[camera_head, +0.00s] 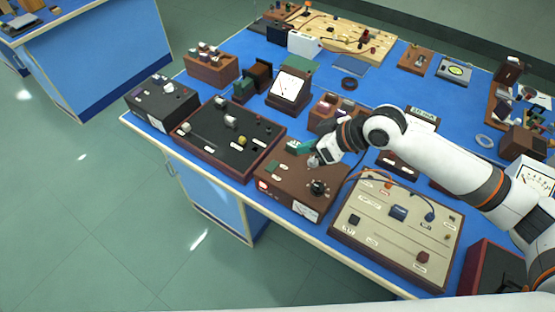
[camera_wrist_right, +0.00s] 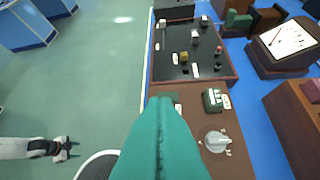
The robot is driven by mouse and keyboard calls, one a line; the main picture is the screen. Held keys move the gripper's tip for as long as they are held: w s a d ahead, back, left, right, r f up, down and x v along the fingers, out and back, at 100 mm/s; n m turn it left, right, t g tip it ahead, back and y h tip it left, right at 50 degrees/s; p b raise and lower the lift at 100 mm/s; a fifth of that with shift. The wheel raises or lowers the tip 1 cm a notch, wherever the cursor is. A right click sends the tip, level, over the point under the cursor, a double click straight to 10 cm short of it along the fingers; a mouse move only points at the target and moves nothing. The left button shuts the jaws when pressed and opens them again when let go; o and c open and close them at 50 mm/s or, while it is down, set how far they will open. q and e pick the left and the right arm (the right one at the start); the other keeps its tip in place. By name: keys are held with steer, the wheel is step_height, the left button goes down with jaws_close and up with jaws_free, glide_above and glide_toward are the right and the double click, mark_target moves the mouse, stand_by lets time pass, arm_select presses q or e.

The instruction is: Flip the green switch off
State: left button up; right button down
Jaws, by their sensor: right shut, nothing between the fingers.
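A brown box (camera_head: 290,195) on the blue bench carries a dark knob (camera_head: 318,187) and small labelled fittings. In the right wrist view, a green block-like fitting with pale marks (camera_wrist_right: 213,98), which looks like the green switch, sits on this box beside a light round knob (camera_wrist_right: 217,140). Whether its lever is up or down is too small to tell. My right gripper (camera_head: 305,147) is shut and empty, just over the back part of the box. Its teal fingers (camera_wrist_right: 160,140) hide part of the box's top. What looks like my left gripper (camera_wrist_right: 65,148) hangs over the floor.
A black-topped panel (camera_head: 228,135) stands left of the box, and a beige circuit board (camera_head: 395,225) stands right. A meter (camera_head: 288,88) and other small apparatus crowd the bench behind. The green floor (camera_head: 90,210) in front is clear.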

steer(key=p, duration=0.3)
glide_above(268, 167)
steer(key=s+d, duration=0.1)
steer(key=d, duration=0.2)
step_height(268, 167, down, 7)
steer(key=shift+r, duration=0.1)
step_height(268, 167, down, 3)
steer(key=shift+s+a+r, duration=0.1)
steer(key=shift+a+r, duration=0.05)
steer(key=shift+s+f+p, duration=0.15)
steer(key=shift+f+p, duration=0.2)
steer(key=shift+f, duration=0.45)
arm_select(q)
step_height(268, 167, up, 4)
steer(key=shift+f, duration=0.15)
arm_select(e)
steer(key=shift+f, duration=0.1)
